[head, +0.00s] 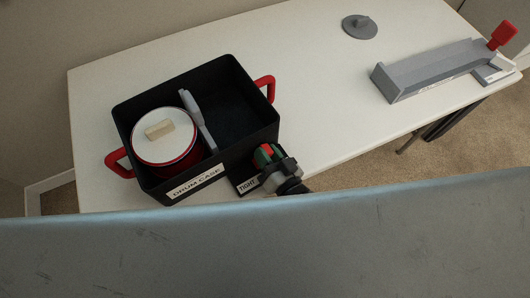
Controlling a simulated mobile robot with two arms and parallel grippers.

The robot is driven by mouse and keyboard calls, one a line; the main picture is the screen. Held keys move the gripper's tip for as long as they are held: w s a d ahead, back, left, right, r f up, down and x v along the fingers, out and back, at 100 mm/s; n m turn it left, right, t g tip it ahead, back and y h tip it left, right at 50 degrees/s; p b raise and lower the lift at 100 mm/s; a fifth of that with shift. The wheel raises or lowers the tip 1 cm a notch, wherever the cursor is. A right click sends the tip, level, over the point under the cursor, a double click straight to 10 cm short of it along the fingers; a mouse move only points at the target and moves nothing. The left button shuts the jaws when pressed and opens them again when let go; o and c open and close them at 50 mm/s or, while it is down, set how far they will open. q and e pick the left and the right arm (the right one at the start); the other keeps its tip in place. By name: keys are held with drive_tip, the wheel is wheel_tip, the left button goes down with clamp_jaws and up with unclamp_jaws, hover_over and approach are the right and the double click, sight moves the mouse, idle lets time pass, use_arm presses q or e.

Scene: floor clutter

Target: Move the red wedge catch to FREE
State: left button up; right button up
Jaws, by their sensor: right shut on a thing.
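The red wedge catch (263,154) sits at the front right corner of the black drum case (245,75), beside a label reading TIGHT (247,186). My right gripper (272,156) reaches up from the front edge and is shut on the catch. No FREE marking is visible. My left gripper is not in view.
The case has red side handles and holds a red drum with a white top (165,146), a pale block (159,129) on it, and a grey bar (197,120). A grey disc (359,27) and a grey trough (430,70) stand right. The white table between is clear.

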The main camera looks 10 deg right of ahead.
idle(0.5)
drive_tip(key=o, duration=0.9)
drive_tip(key=shift+d, duration=0.1)
drive_tip(key=shift+b+v, duration=0.75)
drive_tip(key=shift+v, duration=4.6)
